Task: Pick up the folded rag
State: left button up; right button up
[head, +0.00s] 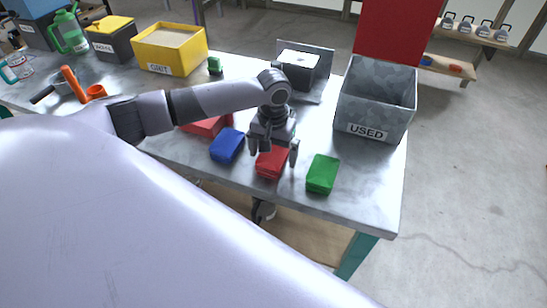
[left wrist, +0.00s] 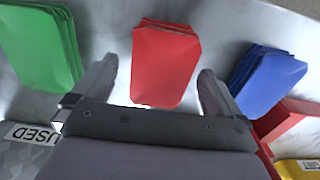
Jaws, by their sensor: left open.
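Three folded cloth-like stacks lie near the table's front edge: a blue one (head: 227,146), a red one (head: 271,163) and a green one (head: 322,174). In the left wrist view the red folded rag (left wrist: 164,62) lies in the middle, between green (left wrist: 42,42) and blue (left wrist: 264,78). My left gripper (head: 272,157) is open over the red rag, one finger on each side. The fingers partly hide it in the head view; I cannot tell whether they touch it. A dark gripper-like part (head: 262,210) shows below the table edge, its jaws unclear.
A grey USED bin (head: 375,112) stands at the table's right end. A red tray-like thing (head: 207,126) lies behind the blue rag.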

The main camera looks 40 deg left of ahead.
aim_at(273, 155)
pick_arm(q)
jog(key=shift+f, duration=0.55)
jog(key=c, duration=1)
jog(key=shift+r, duration=0.1)
notch_tip(273, 155, up, 20)
jog(key=shift+f+p, duration=0.1)
jog(key=shift+p, duration=0.35)
